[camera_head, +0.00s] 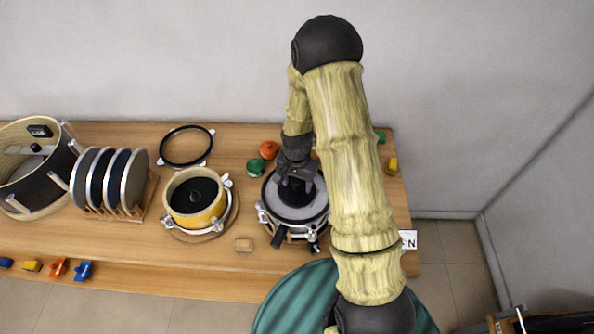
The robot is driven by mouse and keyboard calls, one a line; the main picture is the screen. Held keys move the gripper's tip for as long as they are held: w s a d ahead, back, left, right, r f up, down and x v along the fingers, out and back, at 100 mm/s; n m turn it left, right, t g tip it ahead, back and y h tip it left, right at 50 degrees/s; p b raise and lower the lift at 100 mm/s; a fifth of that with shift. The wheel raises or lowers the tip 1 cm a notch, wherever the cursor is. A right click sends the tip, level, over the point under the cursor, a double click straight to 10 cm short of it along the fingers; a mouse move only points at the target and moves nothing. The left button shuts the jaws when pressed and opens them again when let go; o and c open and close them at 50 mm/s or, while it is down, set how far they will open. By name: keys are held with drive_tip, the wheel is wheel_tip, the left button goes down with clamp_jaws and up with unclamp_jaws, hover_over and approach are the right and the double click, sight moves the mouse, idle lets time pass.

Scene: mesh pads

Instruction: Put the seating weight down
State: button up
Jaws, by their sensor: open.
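The seating weight looks to be the dark, round object (295,193) on the grey mesh pad (305,212) of a small drum at the right of the bench, in the head view. My gripper (295,180) points down right over it, with the jaws open at its top. The weight seems to rest on the pad. The gripper hides its upper part, so I cannot tell whether the fingers touch it. My arm passes in front of the drum's right side.
A yellow drum (183,221) stands left of the pad. A black hoop (185,163) lies behind it. A rack of discs (107,180) and a large drum (40,200) stand further left. The wooden bench (240,222) has clear room between drums.

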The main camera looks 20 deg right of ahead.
wheel_tip(320, 180, up, 12)
drive_tip(key=b, duration=0.3)
idle(0.3)
idle(0.4)
drive_tip(key=s+r+n+t, duration=0.1)
drive_tip(key=s+r+n, duration=0.1)
drive_tip(key=s, duration=0.5)
drive_tip(key=s+r+n+t, duration=0.1)
drive_tip(key=s+r+n, duration=0.2)
drive_tip(key=s+n, duration=0.2)
drive_tip(key=shift+s+n+t, duration=0.3)
drive_tip(key=shift+s, duration=0.9)
